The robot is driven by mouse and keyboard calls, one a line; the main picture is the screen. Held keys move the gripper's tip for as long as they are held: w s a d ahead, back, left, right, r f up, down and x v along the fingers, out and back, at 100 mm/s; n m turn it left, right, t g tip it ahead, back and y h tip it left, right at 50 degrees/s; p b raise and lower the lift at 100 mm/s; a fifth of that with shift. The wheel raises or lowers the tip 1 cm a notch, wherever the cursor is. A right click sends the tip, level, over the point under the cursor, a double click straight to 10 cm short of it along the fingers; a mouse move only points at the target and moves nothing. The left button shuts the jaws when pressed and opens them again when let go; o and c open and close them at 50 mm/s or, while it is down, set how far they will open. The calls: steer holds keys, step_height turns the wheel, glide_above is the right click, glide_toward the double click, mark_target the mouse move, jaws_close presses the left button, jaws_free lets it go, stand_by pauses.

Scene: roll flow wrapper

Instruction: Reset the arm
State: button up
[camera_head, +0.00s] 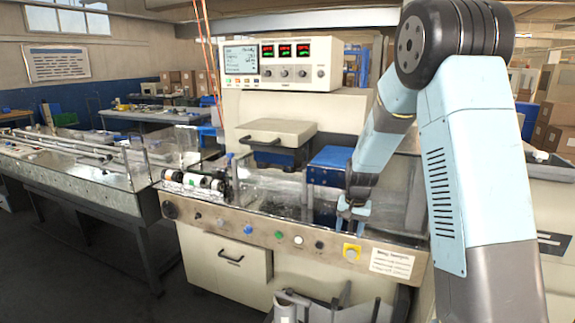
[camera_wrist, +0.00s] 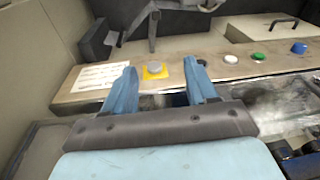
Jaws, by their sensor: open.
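My gripper (camera_head: 353,208) hangs at the front of the roll flow wrapper (camera_head: 240,236), just above and behind its control panel. My light blue arm comes in from the right side of the head view and reaches down to it. In the wrist view my gripper (camera_wrist: 160,88) has its two blue fingers spread apart with nothing between them. Beyond the fingertips is a grey knob on a yellow plate (camera_wrist: 155,71); it also shows in the head view (camera_head: 351,252). I cannot tell whether a finger touches the panel.
The panel carries a green button (camera_head: 279,235), a white button (camera_head: 298,240) and a label (camera_head: 391,263). A control box (camera_head: 281,63) with red displays stands on top. A blue block (camera_head: 329,167) sits close left of my arm. A conveyor (camera_head: 90,170) runs off left.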

steer(key=s+d+r+n+t, duration=0.2)
steer(key=s+r, duration=1.3)
steer(key=r, duration=0.4)
steer(key=s+d+r+t, duration=0.1)
steer(key=s+r, duration=0.1)
steer(key=s, duration=0.7)
steer(key=s+d+r+n+t, duration=0.1)
steer(key=s+r, duration=0.2)
steer(key=s, duration=0.7)
steer(key=shift+s+r+h, duration=0.25)
steer(key=shift+r+h, duration=0.05)
